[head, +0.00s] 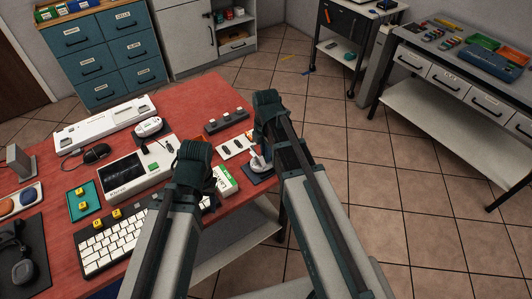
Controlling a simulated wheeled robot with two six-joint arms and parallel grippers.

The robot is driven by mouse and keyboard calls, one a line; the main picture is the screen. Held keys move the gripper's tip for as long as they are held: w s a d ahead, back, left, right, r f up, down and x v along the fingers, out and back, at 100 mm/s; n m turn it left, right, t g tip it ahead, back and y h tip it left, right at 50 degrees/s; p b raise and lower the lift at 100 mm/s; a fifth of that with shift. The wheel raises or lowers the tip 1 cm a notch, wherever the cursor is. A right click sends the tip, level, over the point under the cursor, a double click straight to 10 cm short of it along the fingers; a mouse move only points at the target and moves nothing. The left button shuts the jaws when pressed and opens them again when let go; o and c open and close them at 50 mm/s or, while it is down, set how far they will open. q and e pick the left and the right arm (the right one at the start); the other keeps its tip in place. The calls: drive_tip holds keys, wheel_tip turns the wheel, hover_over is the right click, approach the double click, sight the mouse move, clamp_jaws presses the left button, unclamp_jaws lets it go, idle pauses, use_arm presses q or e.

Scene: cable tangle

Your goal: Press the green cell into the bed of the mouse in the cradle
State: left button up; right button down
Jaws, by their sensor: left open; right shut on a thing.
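My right gripper (266,112) is over the right edge of the red table, beside a white rounded object on a dark base (258,163). That may be the mouse in its cradle, but it is partly hidden by my arm. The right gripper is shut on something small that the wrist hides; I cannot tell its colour. My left gripper (193,165) is open above the table, in front of the white device with a dark screen; its fingertips are mostly hidden. No green cell can be made out. A white card with small coloured pieces (235,146) lies between the grippers.
A green-and-white box (226,180) lies between my arms. A white keyboard (112,243), screen device (126,176), black mouse (97,153), white oval gadget (149,127) and dark block with grey knobs (226,120) crowd the table (205,97). Its back right is clear.

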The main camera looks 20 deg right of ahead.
use_arm(q)
drive_tip(key=shift+f+b, duration=0.5)
use_arm(e)
drive_tip(key=shift+f, duration=0.5)
idle(0.3)
drive_tip(key=c, duration=1.1)
unclamp_jaws()
use_arm(q)
drive_tip(key=shift+r, duration=0.2)
use_arm(e)
drive_tip(key=shift+r, duration=0.25)
drive_tip(key=shift+r+p, duration=1.6)
drive_tip(key=shift+p, duration=0.2)
use_arm(q)
wheel_tip(320, 180, up, 3)
drive_tip(key=shift+r, duration=0.1)
use_arm(e)
drive_tip(key=o, duration=0.6)
drive_tip(key=shift+c, duration=0.2)
